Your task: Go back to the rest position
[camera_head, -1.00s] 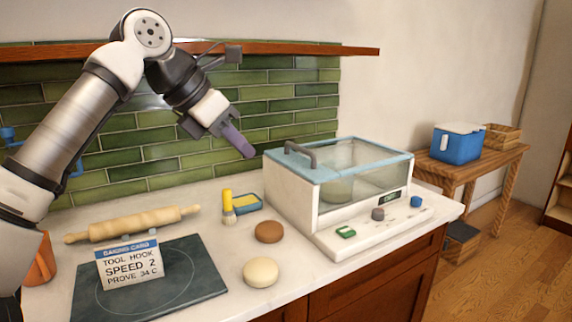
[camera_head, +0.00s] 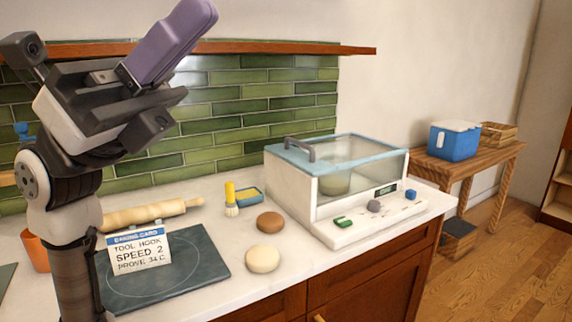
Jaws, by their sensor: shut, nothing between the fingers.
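My gripper (camera_head: 196,14) is raised at the upper left, high above the counter and in front of the shelf and green tiles. Its purple fingers point up and to the right. They are together, with nothing held between them. My arm is folded upright at the left edge and hides part of the counter and wall behind it.
A blue cooler (camera_head: 455,142) sits on a side table.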

